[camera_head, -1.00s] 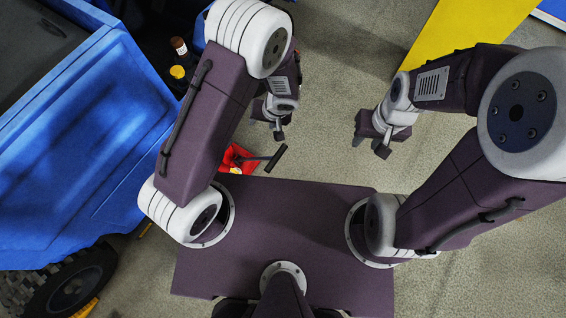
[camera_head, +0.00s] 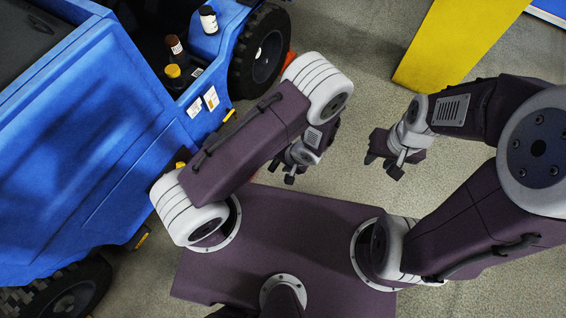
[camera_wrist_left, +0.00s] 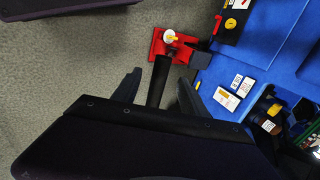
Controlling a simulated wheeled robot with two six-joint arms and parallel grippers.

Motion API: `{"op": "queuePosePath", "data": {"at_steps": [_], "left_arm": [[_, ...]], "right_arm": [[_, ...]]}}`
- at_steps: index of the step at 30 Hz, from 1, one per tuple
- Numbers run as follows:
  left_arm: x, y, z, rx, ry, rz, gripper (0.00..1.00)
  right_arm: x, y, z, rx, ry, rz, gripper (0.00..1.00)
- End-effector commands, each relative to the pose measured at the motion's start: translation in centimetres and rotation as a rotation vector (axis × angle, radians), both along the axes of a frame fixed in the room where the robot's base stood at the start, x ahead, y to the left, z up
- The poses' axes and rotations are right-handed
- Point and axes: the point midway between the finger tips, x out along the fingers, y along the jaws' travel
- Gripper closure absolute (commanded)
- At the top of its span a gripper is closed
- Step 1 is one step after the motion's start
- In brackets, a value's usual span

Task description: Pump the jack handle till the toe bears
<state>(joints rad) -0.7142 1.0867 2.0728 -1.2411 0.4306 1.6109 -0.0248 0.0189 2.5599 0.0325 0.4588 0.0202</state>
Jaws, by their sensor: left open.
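In the left wrist view the red jack (camera_wrist_left: 178,46) sits on the floor beside the blue vehicle, with a white and yellow round part on top. Its black handle (camera_wrist_left: 158,82) points toward my left gripper (camera_wrist_left: 160,92), whose open fingers stand on either side of it with gaps visible. The handle's near end is hidden by the gripper body. In the head view my left gripper (camera_head: 292,177) is near the vehicle's side, and my arm appears to hide the jack. My right gripper (camera_head: 384,167) is open and empty over the floor. I cannot tell whether the toe bears.
The blue vehicle (camera_head: 95,120) fills the left, with a black wheel (camera_head: 262,55) and several bottles on it, including a white one (camera_head: 208,18). A yellow panel (camera_head: 455,40) lies at upper right. Floor between is clear.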

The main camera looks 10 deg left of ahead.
Motion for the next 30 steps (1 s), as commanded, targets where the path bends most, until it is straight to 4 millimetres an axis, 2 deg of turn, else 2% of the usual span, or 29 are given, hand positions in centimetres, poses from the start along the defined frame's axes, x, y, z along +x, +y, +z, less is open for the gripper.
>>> {"op": "queuePosePath", "data": {"at_steps": [1, 3, 12, 25, 26, 30], "left_arm": [[0.1, 0.3, -1.4, 0.000, 0.001, 0.000, 0.49], [0.2, 0.6, -2.2, -0.001, 0.000, 0.001, 0.49], [0.6, 1.6, -4.2, -0.001, 0.000, 0.000, 0.49], [0.7, 1.9, -4.3, 0.000, 0.000, 0.000, 0.49], [0.7, 1.9, -4.3, 0.000, 0.000, 0.000, 0.52], [0.7, 1.9, -4.3, 0.000, 0.000, 0.000, 0.91]], "right_arm": [[0.0, 0.0, -1.3, 0.000, 0.000, 0.000, 0.65], [0.0, 0.0, -2.5, 0.000, 0.000, 0.000, 0.65], [0.0, 0.0, -5.9, 0.000, 0.000, 0.000, 0.65], [0.0, 0.0, -6.3, 0.000, 0.000, 0.000, 0.65], [0.0, 0.0, -6.3, 0.000, 0.000, 0.000, 0.65], [0.0, 0.0, -6.3, 0.000, 0.000, 0.000, 0.65]]}}
